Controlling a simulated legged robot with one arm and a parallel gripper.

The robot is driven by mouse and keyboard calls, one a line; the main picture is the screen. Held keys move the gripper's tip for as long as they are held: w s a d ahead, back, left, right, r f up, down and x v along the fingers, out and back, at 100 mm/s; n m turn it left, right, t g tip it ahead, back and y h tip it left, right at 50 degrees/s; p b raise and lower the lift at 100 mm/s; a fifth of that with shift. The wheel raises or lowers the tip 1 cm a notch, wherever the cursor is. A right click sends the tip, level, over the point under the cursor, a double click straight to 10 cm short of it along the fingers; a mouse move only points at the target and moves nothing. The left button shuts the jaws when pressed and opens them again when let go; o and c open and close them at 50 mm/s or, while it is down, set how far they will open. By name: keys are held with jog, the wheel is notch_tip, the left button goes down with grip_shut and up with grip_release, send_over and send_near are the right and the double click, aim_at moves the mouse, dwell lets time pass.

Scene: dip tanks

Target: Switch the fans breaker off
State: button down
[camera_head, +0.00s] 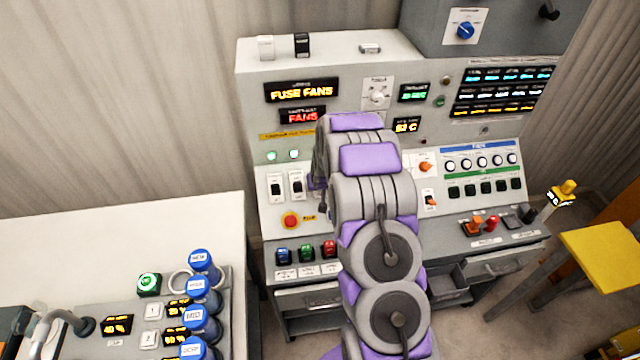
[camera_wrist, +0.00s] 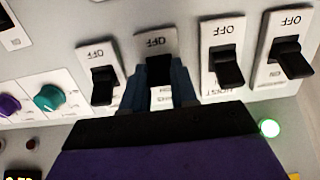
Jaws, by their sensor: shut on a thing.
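In the wrist view, which shows the panel upside down, my gripper (camera_wrist: 159,82) is closed around the black lever of a breaker (camera_wrist: 159,66). One finger is on each side of the lever. The breaker's plate has "OFF" at the picture's top; its lower label is partly covered, so I cannot read its name. I cannot tell the held lever's exact position. In the head view my arm hides the gripper and this breaker.
Close beside the held breaker are a breaker (camera_wrist: 104,87) on the left and the hoist breaker (camera_wrist: 225,68) on the right, with another (camera_wrist: 287,55) beyond. A teal knob (camera_wrist: 48,97) and a lit green lamp (camera_wrist: 269,128) are near. A red emergency button (camera_head: 291,221) sits lower on the panel.

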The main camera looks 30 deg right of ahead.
jog(key=shift+s+a+f+t+h+b, duration=0.1)
jog(key=shift+s+f+t+h+b, duration=0.15)
jog(key=shift+t, duration=0.4)
jog(key=shift+s+a+f+t+h+b, duration=0.1)
jog(key=shift+f+t+h+b, duration=0.15)
jog(key=shift+t, duration=0.45)
jog(key=shift+s+f+t+h+b, duration=0.1)
jog(key=shift+s+f+t+b, duration=0.15)
jog(key=shift+t, duration=0.4)
jog(key=shift+f, duration=0.15)
jog(key=c, duration=0.9)
grip_release()
jog(key=shift+w, duration=0.1)
jog(key=shift+t, duration=0.3)
jog(key=shift+r, duration=0.25)
